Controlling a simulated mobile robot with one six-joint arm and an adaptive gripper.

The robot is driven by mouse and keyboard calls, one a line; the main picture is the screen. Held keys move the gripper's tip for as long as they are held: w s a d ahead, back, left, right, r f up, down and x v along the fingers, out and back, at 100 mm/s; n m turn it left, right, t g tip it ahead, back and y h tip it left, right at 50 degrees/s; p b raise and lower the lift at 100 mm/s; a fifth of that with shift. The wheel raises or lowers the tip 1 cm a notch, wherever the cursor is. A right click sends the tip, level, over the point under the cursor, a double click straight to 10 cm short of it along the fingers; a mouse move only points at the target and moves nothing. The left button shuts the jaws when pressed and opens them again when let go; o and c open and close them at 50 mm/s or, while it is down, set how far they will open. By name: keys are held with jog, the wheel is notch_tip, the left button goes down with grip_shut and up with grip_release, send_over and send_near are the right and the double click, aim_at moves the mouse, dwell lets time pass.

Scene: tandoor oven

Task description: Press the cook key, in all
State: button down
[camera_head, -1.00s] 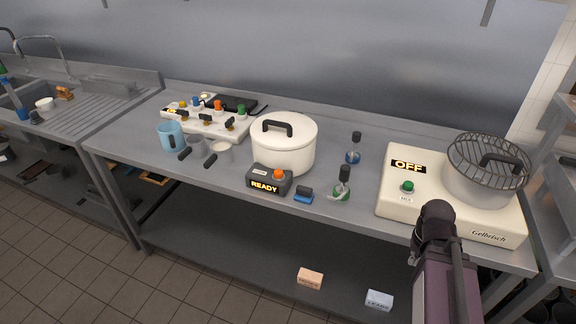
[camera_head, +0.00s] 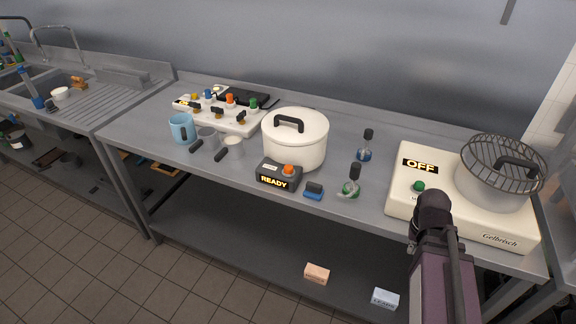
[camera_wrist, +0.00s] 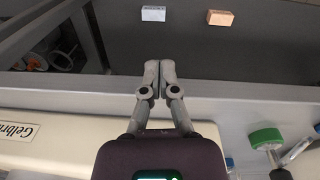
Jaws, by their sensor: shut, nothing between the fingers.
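At the right, a cream cooker (camera_head: 402,207) marked Gelbrisch shows OFF and has a green key (camera_head: 418,186). My gripper (camera_wrist: 160,66) is shut and empty in the wrist view, over the table's front edge beside the cream cooker (camera_wrist: 60,143). In the head view my arm hides part of the cream cooker's front, and the fingers cannot be made out. Neither key shows in the wrist view.
A grey pot (camera_head: 490,188) with a wire rack sits on the cream cooker. Small bottles (camera_head: 365,150) and a blue-handled item (camera_head: 314,191) stand between the cookers. Cups, a blue mug (camera_head: 182,129) and a knobbed panel (camera_head: 240,124) are left. Two small boxes (camera_head: 316,273) lie on the lower shelf.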

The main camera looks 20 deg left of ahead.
jog(key=shift+n+t+h, duration=0.5)
jog(key=shift+t+h, duration=0.2)
jog(key=shift+h, duration=0.2)
jog(key=w+a+r+p, duration=0.1)
jog(key=w+a, duration=0.1)
jog(key=w+a+r+p, duration=0.1)
jog(key=w+a+r, duration=0.1)
jog(key=w+a, duration=0.1)
jog(key=w+a+r+p, duration=0.1)
jog(key=w+a, duration=0.1)
jog(key=a, duration=0.1)
jog(key=shift+w+r, duration=0.2)
jog(key=w+a+r+n+t+h+p, duration=0.15)
jog(key=w+a+r+p, duration=0.3)
jog(key=a, duration=0.55)
notch_tip(320, 180, up, 9)
jog(key=n+t+p, duration=0.2)
jog(key=t+p, duration=0.2)
jog(key=t, duration=0.1)
send_over(288, 168)
jog(key=shift+f, duration=0.15)
jog(key=shift+f, duration=0.25)
notch_tip(288, 168, down, 8)
jog(key=b, duration=0.8)
jog(key=shift+f+b, duration=0.2)
jog(key=shift+b, duration=0.2)
